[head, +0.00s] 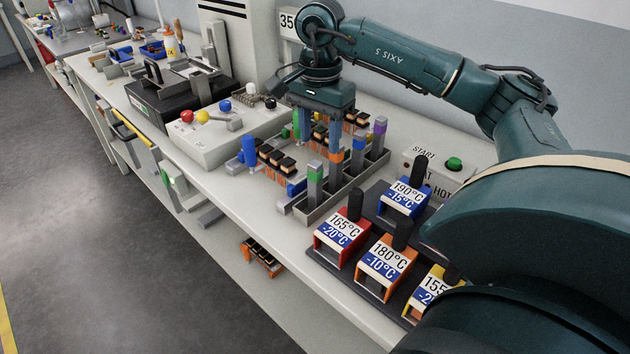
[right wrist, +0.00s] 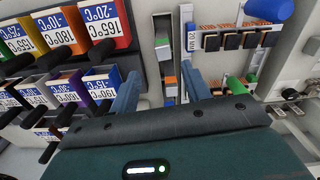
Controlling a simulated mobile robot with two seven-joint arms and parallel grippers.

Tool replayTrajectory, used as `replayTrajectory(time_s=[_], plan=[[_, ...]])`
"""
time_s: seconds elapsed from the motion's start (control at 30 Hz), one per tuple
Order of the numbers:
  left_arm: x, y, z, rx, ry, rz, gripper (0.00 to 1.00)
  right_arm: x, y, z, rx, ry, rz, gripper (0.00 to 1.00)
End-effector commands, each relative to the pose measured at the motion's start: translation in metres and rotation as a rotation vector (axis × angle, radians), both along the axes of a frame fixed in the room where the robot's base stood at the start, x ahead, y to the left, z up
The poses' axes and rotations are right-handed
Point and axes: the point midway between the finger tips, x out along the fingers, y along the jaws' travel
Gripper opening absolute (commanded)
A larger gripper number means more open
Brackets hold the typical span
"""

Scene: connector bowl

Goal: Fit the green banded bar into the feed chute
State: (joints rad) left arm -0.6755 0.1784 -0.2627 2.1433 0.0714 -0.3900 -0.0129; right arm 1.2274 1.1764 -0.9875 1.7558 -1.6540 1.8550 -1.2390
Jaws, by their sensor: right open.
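The green banded bar (head: 315,183) is a grey upright bar with a green band near its top. It stands at the front end of a grey slotted rack (head: 345,191) in the head view. My right gripper (head: 320,143) points down over the rack, behind the green banded bar and apart from it, its blue fingers open. In the right wrist view its fingers (right wrist: 160,92) spread apart, with an orange patch (right wrist: 170,81) between them. I cannot tell for sure which part is the feed chute. My left gripper is not in view.
Bars with orange (head: 337,157), blue and purple (head: 380,126) bands stand in the same rack. Black-and-orange connectors (head: 275,160) sit left of it. Temperature-labelled blocks (head: 341,229) stand to the right. A white box with coloured knobs (head: 215,140) and a black machine (head: 165,97) stand farther left.

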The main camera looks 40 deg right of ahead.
Motion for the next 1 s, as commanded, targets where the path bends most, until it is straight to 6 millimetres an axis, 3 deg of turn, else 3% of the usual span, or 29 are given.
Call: replayTrajectory(time_s=[0.27,0.6,0.87,1.0], plan=[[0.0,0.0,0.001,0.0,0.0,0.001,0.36,0.001,0.001,-0.024,0.001,0.0,0.0,0.47],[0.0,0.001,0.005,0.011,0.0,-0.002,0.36,0.004,0.007,-0.068,0.001,-0.001,0.0,0.47],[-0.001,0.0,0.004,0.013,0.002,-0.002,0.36,0.004,0.007,-0.072,0.001,-0.001,-0.001,0.47],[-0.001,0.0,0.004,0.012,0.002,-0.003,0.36,0.004,0.007,-0.072,0.001,-0.002,-0.001,0.37]])
